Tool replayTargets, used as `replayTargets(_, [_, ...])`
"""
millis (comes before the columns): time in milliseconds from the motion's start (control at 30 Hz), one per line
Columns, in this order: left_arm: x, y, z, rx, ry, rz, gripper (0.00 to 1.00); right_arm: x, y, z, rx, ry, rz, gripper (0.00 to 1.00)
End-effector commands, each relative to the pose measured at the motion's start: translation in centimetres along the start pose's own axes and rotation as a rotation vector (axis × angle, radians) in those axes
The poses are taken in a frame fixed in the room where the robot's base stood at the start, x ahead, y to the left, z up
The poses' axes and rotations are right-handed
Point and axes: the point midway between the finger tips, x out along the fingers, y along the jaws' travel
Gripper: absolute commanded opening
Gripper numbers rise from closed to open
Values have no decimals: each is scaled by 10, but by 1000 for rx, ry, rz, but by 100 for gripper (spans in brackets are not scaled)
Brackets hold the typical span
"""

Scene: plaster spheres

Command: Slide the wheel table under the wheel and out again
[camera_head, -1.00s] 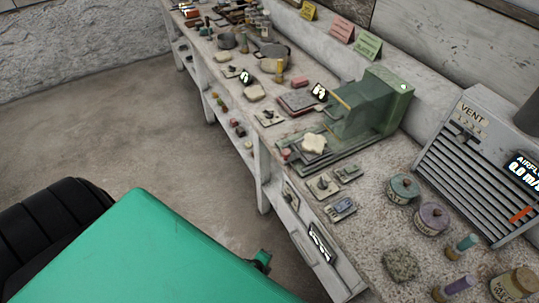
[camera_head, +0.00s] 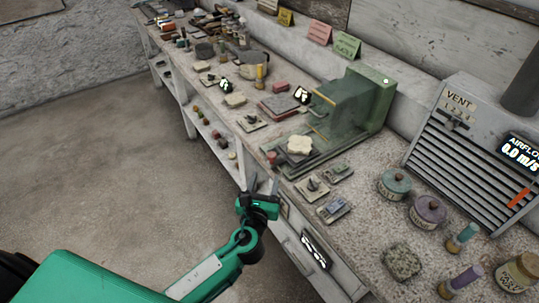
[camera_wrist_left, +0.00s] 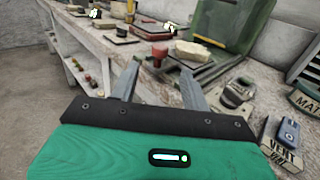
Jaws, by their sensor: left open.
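The green grinding machine (camera_head: 358,105) stands on the bench, and its housing also fills the upper right of the left wrist view (camera_wrist_left: 232,20). The wheel is not clearly visible. The low wheel table (camera_head: 284,170) sticks out at the machine's front left, with a cream scalloped piece (camera_head: 299,145) on it. A red knob (camera_head: 272,157) is at the table's near end; in the left wrist view the knob (camera_wrist_left: 159,51) appears just beyond and between my fingertips. My left gripper (camera_head: 261,190) is open and empty at the bench's front edge, short of the knob. My right gripper is not in view.
Small switch plates (camera_head: 312,188) lie right of the table. Lidded jars (camera_head: 394,184) and the vent box (camera_head: 475,150) stand farther right. A drawer front (camera_head: 305,260) lies below the bench edge. The floor at left is clear.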

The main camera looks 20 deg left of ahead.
Motion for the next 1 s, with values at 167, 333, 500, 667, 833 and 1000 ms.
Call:
replayTargets(167, [39, 0, 2, 0, -1, 0, 47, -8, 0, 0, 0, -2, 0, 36])
replayTargets(333, [72, 0, 1, -2, 0, 1, 47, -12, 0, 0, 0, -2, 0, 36])
replayTargets(500, [95, 0, 0, -3, 1, -1, 47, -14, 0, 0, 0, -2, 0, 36])
replayTargets(667, [106, 0, -1, -3, 2, 0, 47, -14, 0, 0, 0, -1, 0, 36])
replayTargets(833, [108, 0, -1, -4, 2, -1, 47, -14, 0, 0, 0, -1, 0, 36])
replayTargets(1000, [108, 0, -1, -4, 2, -1, 43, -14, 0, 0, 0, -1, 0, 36])
